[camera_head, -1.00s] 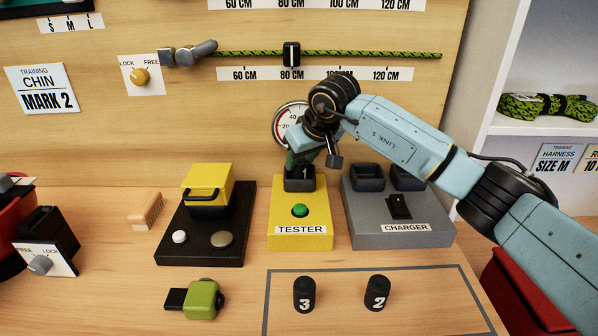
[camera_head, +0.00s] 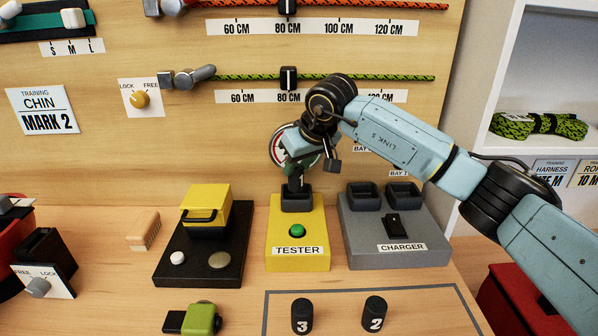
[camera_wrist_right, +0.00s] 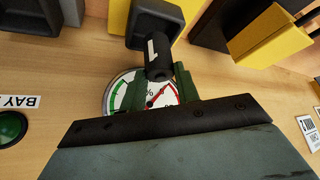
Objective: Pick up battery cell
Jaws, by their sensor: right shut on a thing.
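My right gripper (camera_head: 298,168) is shut on a dark battery cell (camera_head: 295,184) above the socket of the yellow tester (camera_head: 312,222). The right wrist view shows the black cell (camera_wrist_right: 158,62) with a light label strip, upright at the green fingers (camera_wrist_right: 183,82). Its far end overlaps the black socket (camera_wrist_right: 153,22), so I cannot tell whether it is fully clear of it. Two more black cells stand on the bench front, marked 3 (camera_head: 302,316) and 2 (camera_head: 374,314). My left gripper is not in view.
The grey charger (camera_head: 400,235), with two bays that look empty, stands right of the tester. A black board with a yellow block (camera_head: 206,207) stands left. A round gauge (camera_wrist_right: 122,95) is on the back panel. A green-and-black device (camera_head: 200,319) lies in front.

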